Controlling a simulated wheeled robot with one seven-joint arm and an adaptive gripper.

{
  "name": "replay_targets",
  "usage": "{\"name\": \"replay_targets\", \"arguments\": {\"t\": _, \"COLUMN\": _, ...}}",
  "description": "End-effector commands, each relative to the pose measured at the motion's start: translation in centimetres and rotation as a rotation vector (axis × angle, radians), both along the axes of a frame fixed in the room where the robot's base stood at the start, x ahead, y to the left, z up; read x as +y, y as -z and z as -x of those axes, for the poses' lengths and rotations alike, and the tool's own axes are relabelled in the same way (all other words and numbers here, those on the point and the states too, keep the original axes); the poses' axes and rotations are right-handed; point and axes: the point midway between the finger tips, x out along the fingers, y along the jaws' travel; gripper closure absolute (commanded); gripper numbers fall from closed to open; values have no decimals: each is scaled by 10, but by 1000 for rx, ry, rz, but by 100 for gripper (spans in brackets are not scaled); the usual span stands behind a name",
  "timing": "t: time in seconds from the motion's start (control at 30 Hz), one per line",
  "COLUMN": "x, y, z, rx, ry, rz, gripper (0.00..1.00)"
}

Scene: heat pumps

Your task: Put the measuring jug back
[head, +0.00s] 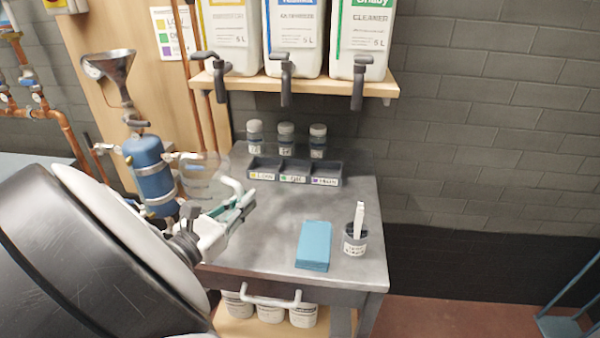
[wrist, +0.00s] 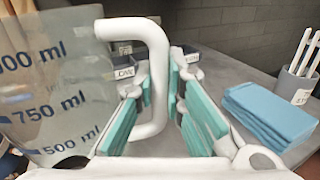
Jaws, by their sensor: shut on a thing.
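The measuring jug (head: 197,182) is clear, with a white handle, and shows over the left part of the grey bench, beside a blue cylinder. Whether its base touches the bench is hard to tell. In the wrist view the jug (wrist: 50,85) fills the left side, with blue ml marks. My gripper (head: 240,203) is shut on the jug's handle. In the wrist view the green-padded fingers (wrist: 165,100) stand on either side of the white handle (wrist: 158,75). My arm hides the bench's left front part in the head view.
Blue cloths (head: 314,245) and a cup of strips (head: 355,240) sit at the bench's right. A labelled tray (head: 295,172) and three small bottles (head: 286,138) stand at the back. The blue cylinder (head: 150,175) is close on the left. A shelf (head: 300,86) holds three canisters above.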

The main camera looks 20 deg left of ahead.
Motion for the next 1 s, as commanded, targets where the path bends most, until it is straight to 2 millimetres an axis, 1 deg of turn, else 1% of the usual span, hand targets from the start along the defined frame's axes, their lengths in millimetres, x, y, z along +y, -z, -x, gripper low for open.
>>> {"name": "replay_targets", "arguments": {"t": 0.03, "x": 1, "y": 5, "z": 1, "rx": -1, "ry": -2, "rz": -1, "gripper": 100}}
{"name": "replay_targets", "arguments": {"t": 0.27, "x": 1, "y": 3, "z": 2, "rx": -1, "ry": -2, "rz": -1, "gripper": 100}}
{"name": "replay_targets", "arguments": {"t": 0.4, "x": 1, "y": 7, "z": 2, "rx": -1, "ry": -1, "rz": -1, "gripper": 100}}
{"name": "replay_targets", "arguments": {"t": 0.43, "x": 1, "y": 7, "z": 2, "rx": 0, "ry": -1, "rz": 0, "gripper": 87}}
{"name": "replay_targets", "arguments": {"t": 0.47, "x": 1, "y": 7, "z": 2, "rx": 0, "ry": -1, "rz": 0, "gripper": 80}}
{"name": "replay_targets", "arguments": {"t": 0.5, "x": 1, "y": 7, "z": 2, "rx": 0, "ry": -1, "rz": 0, "gripper": 71}}
{"name": "replay_targets", "arguments": {"t": 0.53, "x": 1, "y": 7, "z": 2, "rx": 0, "ry": -1, "rz": 0, "gripper": 69}}
{"name": "replay_targets", "arguments": {"t": 1.0, "x": 0, "y": 4, "z": 2, "rx": 0, "ry": 1, "rz": 0, "gripper": 69}}
